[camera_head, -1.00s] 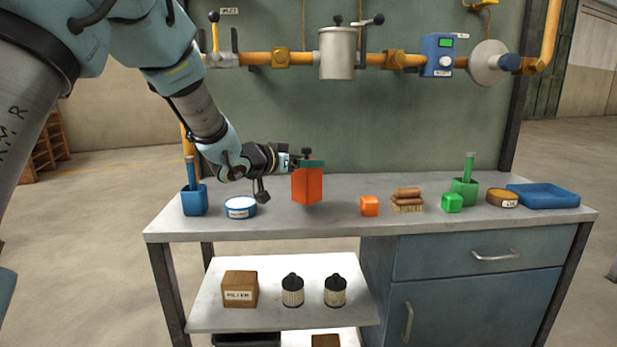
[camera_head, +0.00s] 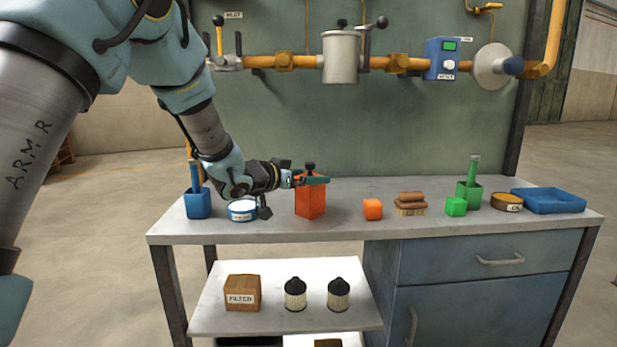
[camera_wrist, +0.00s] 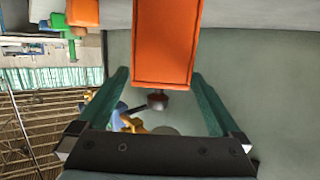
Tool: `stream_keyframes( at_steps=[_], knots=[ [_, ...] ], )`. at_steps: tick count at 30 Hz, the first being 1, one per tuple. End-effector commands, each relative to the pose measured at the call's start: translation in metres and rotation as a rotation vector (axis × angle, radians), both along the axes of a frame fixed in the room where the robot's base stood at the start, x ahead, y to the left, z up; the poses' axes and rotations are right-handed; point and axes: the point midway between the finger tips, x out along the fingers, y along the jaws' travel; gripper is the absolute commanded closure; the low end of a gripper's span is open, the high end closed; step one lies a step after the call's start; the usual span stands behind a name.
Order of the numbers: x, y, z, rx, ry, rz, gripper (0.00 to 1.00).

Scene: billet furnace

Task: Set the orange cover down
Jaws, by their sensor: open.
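The orange cover (camera_head: 310,200) is an upright box with a dark knob on top. It stands on the bench top (camera_head: 270,228), left of the middle. My gripper (camera_head: 318,180) reaches in from the left at the height of the cover's top. Its green fingers are open around the upper part of the cover. In the wrist view the cover (camera_wrist: 165,45) sits between the spread fingers of my gripper (camera_wrist: 165,90), with gaps on both sides and the knob pointing toward the palm.
A small orange cube (camera_head: 373,209) and a brush (camera_head: 410,204) stand right of the cover. A white-lidded blue tin (camera_head: 242,210) and blue holder (camera_head: 198,203) are at left. Green items (camera_head: 456,206) and a blue tray (camera_head: 548,201) are at right. Pipes (camera_head: 400,63) run above.

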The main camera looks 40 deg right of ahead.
Motion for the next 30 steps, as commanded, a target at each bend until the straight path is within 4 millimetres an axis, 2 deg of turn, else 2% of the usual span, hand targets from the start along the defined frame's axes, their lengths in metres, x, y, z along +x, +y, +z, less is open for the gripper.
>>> stream_keyframes(
  at_steps=[5,12,16,21,30],
  knots=[
    [-0.002,0.027,0.007,0.000,0.001,0.003,0.00],
    [-0.007,0.076,0.019,-0.001,-0.001,0.002,0.00],
    [-0.009,0.096,0.023,0.000,0.000,0.002,0.00],
    [-0.011,0.110,0.026,-0.001,0.001,0.001,0.00],
    [-0.009,0.114,0.026,0.002,0.000,0.006,0.00]
  ],
)
